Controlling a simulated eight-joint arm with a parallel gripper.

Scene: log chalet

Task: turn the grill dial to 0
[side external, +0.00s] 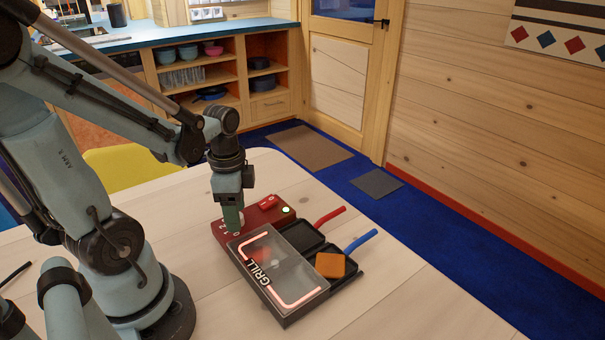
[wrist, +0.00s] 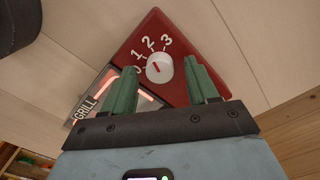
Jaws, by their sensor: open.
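The grill dial (wrist: 159,68) is a white round knob on a red panel (wrist: 178,92), with 0, 1, 2 and 3 printed around its upper left. Its short red mark seems to lean to the upper left, near the 1; the exact setting is hard to tell. My gripper (wrist: 163,75) is open, its green fingers on either side of the dial in the wrist view; contact cannot be told. In the side view my gripper (side external: 233,220) points down at the panel's left end and mostly hides the dial. The grill (side external: 276,272) glows orange along its border.
Two small pans with a red handle (side external: 330,216) and a blue handle (side external: 360,240) sit beside the grill; one holds an orange-brown slice (side external: 335,265). The table's right front is clear.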

